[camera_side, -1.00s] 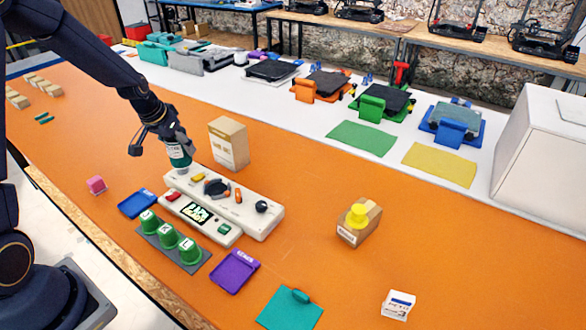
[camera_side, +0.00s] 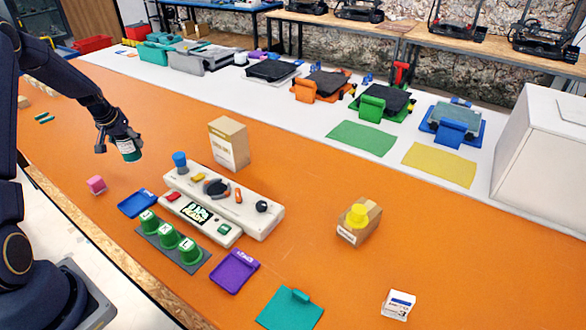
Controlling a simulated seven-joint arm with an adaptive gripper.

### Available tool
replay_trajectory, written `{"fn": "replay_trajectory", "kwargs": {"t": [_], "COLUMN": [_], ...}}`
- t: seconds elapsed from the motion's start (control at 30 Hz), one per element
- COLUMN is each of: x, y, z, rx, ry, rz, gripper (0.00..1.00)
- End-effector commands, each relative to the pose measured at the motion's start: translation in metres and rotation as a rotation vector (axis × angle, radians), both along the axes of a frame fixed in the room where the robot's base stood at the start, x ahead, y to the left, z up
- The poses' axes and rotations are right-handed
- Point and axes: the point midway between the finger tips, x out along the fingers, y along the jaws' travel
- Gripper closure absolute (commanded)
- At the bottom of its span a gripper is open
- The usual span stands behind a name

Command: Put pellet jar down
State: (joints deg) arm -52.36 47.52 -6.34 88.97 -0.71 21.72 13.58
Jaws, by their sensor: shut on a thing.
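The pellet jar (camera_side: 129,150) is a small jar with a dark green body and a pale label band. My gripper (camera_side: 122,140) is shut on it from above, at the left part of the orange table (camera_side: 330,190). The jar is slightly tilted. I cannot tell whether its bottom touches the table or hangs a little above it. The jar's top is hidden by the fingers.
Orange table around the jar is clear.

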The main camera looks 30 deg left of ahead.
Motion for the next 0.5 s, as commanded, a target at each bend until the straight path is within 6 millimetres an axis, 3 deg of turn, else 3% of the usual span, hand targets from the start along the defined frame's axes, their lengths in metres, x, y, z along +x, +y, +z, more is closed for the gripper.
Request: {"fn": "replay_trajectory", "kwargs": {"t": [0.1,0.37,0.5], "x": [0.014,0.025,0.027], "y": [0.011,0.021,0.022], "z": [-0.022,-0.039,-0.059], "rx": [0.0,0.001,-0.001], "ry": [0.001,-0.001,0.002], "rz": [-0.001,0.0,0.0], "gripper": [0.8,0.8,0.8]}}
